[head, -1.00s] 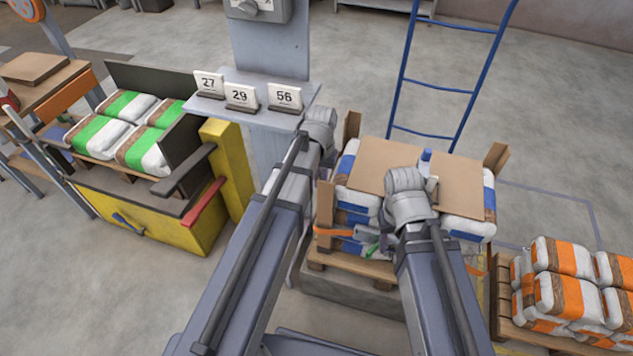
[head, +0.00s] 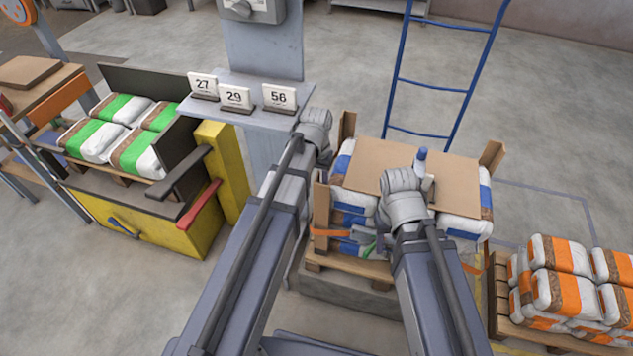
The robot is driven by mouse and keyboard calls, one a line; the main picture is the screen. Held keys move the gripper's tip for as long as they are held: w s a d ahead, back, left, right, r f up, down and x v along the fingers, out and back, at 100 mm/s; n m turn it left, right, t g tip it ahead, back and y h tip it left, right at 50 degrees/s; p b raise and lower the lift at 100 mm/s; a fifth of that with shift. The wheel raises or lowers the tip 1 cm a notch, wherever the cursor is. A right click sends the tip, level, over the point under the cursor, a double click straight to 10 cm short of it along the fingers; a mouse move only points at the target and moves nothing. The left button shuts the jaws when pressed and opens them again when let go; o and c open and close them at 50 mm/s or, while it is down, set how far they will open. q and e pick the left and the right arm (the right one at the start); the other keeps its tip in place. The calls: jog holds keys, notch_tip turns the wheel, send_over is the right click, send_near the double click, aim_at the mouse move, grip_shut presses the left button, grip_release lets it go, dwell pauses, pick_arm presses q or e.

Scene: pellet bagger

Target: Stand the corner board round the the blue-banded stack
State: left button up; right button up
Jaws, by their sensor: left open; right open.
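The blue-banded stack (head: 345,218) of white bags with blue bands stands on a wooden pallet (head: 350,266), with a flat brown sheet (head: 375,160) on top. Upright brown corner boards stand at its front left (head: 322,208), back left (head: 347,127) and back right (head: 491,156). The front right corner is hidden behind my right arm. My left gripper (head: 318,150) is beside the stack's left side, its fingers mostly hidden by my wrist. My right gripper (head: 428,186) is over the stack's front, open; its fingers are largely hidden. No held board shows.
Orange strap (head: 328,232) shows at the stack's front left. A blue ladder-like frame (head: 430,88) stands behind it. Orange-banded bags (head: 560,296) are at right. A shelf with number cards (head: 237,98) and a yellow machine (head: 222,170) with green-banded bags (head: 100,140) are at left.

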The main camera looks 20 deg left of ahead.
pick_arm(q)
notch_tip(320, 180, up, 8)
jog(key=p, duration=0.8)
jog(key=shift+f, duration=0.1)
jog(key=s+d+r+m+p, duration=0.1)
jog(key=s+d+r+p, duration=0.1)
jog(key=s+d, duration=0.3)
jog(key=s+d+r+m+y+p, duration=0.1)
jog(key=s+d+r+m+p, duration=0.1)
jog(key=s+d, duration=0.3)
jog(key=s+r, duration=0.1)
jog(key=s, duration=0.3)
jog(key=shift+s+p, duration=0.25)
jog(key=shift+p, duration=0.05)
